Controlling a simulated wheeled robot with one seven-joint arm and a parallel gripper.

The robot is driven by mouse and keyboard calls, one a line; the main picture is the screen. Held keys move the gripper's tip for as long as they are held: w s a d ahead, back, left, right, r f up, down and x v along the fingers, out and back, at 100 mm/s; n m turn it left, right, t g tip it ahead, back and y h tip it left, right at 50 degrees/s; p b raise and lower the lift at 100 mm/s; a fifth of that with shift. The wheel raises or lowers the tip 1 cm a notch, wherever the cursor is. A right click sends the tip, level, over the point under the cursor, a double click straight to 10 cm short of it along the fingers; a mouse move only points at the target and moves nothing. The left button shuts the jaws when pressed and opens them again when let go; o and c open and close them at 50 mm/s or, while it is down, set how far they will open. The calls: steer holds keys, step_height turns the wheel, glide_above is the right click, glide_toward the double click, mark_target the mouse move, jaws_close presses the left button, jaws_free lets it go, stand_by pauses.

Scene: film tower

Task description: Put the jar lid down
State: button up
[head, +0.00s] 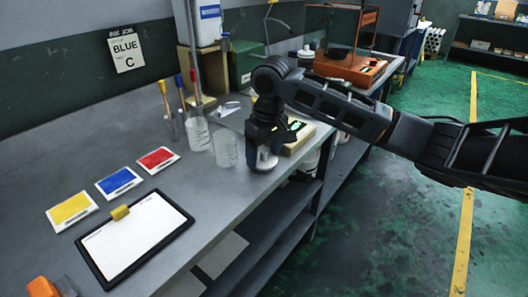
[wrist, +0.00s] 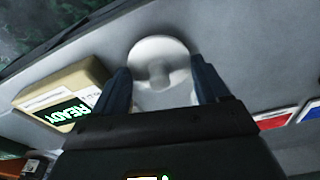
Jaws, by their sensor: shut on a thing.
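The jar lid (wrist: 160,52) is a pale, round disc with a raised knob in the wrist view. My gripper (wrist: 163,88) has one dark finger on each side of it and is shut on it. In the head view my gripper (head: 266,143) points down over the front edge area of the grey workbench (head: 215,195). A whitish part of the lid (head: 266,161) shows just under the fingers, low over the bench. I cannot tell whether it touches the surface. The jar that it belongs to cannot be made out for sure.
Two clear beakers (head: 226,148) stand just left of my gripper. A beige device with a green READY display (wrist: 62,103) is close on the other side. Yellow, blue (head: 118,182) and red cards and a clipboard (head: 135,237) lie nearer. Bare bench lies between beakers and clipboard.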

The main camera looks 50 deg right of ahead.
mark_target(268, 162)
steer(key=shift+f, duration=0.2)
steer(key=o, duration=1.1)
steer(key=shift+c, duration=0.2)
step_height(268, 162, up, 12)
steer(key=s, duration=0.1)
steer(key=shift+s+a, duration=0.15)
steer(key=shift+s, duration=0.05)
steer(key=shift+s, duration=0.1)
